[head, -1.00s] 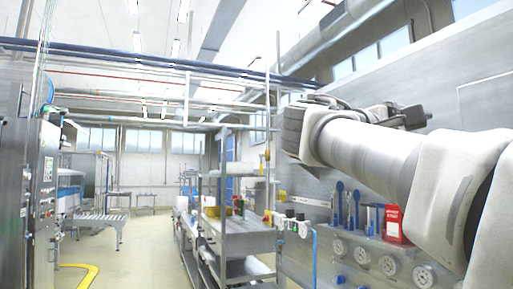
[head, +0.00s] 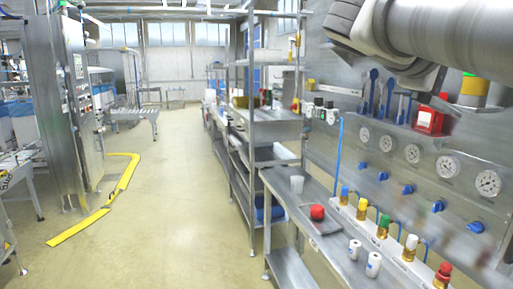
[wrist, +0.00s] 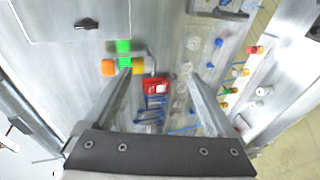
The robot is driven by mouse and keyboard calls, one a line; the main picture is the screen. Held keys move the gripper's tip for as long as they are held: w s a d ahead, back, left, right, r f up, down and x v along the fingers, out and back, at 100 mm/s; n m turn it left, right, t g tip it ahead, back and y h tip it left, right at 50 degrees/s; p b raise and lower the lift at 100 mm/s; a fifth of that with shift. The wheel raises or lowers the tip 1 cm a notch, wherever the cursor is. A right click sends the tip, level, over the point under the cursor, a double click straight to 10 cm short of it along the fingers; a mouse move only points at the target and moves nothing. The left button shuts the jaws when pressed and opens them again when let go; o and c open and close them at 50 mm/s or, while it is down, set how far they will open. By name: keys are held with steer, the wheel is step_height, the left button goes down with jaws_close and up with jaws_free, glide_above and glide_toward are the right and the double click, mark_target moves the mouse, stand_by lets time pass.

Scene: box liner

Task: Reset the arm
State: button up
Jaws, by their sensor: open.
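My arm crosses the upper right of the head view, and no fingertips show there. In the wrist view my gripper (wrist: 158,72) points down past the panel wall, its two fingers spread wide apart with nothing held between them. A red container (wrist: 155,85) shows beyond and between the fingers, apart from them. The same red container (head: 430,117) stands on a ledge of the steel panel in the head view, below my arm.
Gauges (head: 412,153) and blue knobs line the panel. A yellow floor strip (head: 78,228) lies left. The middle floor is clear.

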steer(key=s+a+f+m+y, duration=0.1)
steer(key=s+a+f+y, duration=0.3)
steer(key=f, duration=0.7)
steer(key=s+a+f+m+y, duration=0.2)
steer(key=a+f+y, duration=0.3)
steer(key=f, duration=0.6)
steer(key=s+a+f+m+y, duration=0.1)
steer(key=s+a+f+y, duration=0.3)
steer(key=a+f, duration=0.3)
step_height(320, 180, down, 4)
steer(key=shift+s+f+m+g, duration=0.2)
steer(key=shift+s+m+g, duration=0.1)
steer(key=shift+s, duration=0.55)
steer(key=c, duration=0.6)
steer(key=shift+d, duration=0.15)
steer(key=shift+c, duration=0.2)
